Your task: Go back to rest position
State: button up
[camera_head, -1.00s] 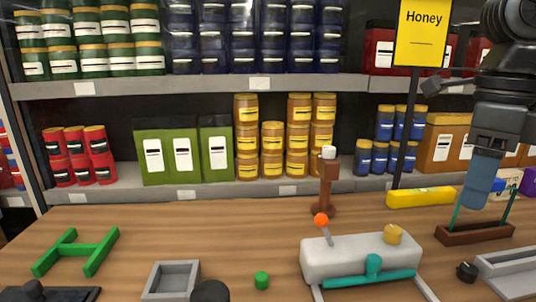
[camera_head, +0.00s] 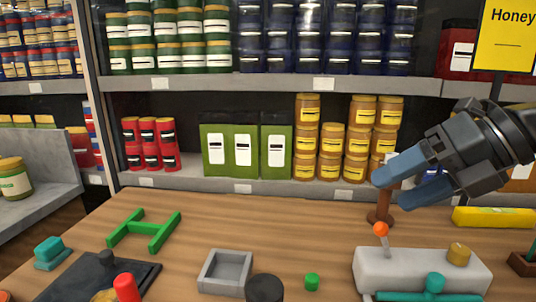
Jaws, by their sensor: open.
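My gripper (camera_head: 408,187) is at the right of the head view, raised above the table. Its blue fingers are apart, with nothing seen between them, and point left and slightly down. The white vacuum pump body (camera_head: 405,266) is on the table below my gripper. It bears an orange ball lever (camera_head: 381,230), a yellow cap (camera_head: 458,254) and a teal handle (camera_head: 435,283).
A green H-shaped piece (camera_head: 144,231), a square grey tray (camera_head: 225,272), a small green cylinder (camera_head: 312,282) and a black plate (camera_head: 92,276) with a red knob (camera_head: 126,288) are on the table. A yellow cylinder (camera_head: 495,217) lies at right. Stocked shelves (camera_head: 280,86) stand behind.

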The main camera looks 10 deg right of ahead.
jog(key=w+a+f+m+t+y, duration=0.1)
jog(key=a+f+m+t, duration=0.3)
jog(key=m, duration=0.6)
jog(key=w+a+f+m+t+y, duration=0.1)
jog(key=w+a+m+t, duration=0.1)
jog(key=a+m+t, duration=0.55)
jog(key=s+d+f+m+h, duration=0.1)
jog(key=s+f+m+h, duration=0.2)
jog(key=s+f+m, duration=0.2)
jog(key=s+d+f+m+g+h, duration=0.1)
jog(key=s+d+f+m+h, duration=0.1)
jog(key=s+f+m, duration=0.4)
jog(key=s+d+f+m+h, duration=0.1)
jog(key=s+f+m+h, duration=0.3)
jog(key=s+f, duration=0.3)
jog(key=shift+s+d+m+g, duration=0.15)
jog(key=shift+s+m+g, duration=0.1)
jog(key=shift+s+m, duration=0.5)
jog(key=s+d+g, duration=0.1)
jog(key=s+d, duration=0.3)
jog(key=s, duration=1.4)
jog(key=shift+m, duration=0.4)
notch_tip(320, 180, down, 6)
jog(key=b, duration=0.5)
jog(key=shift+d+r, duration=0.15)
jog(key=shift+r, duration=0.1)
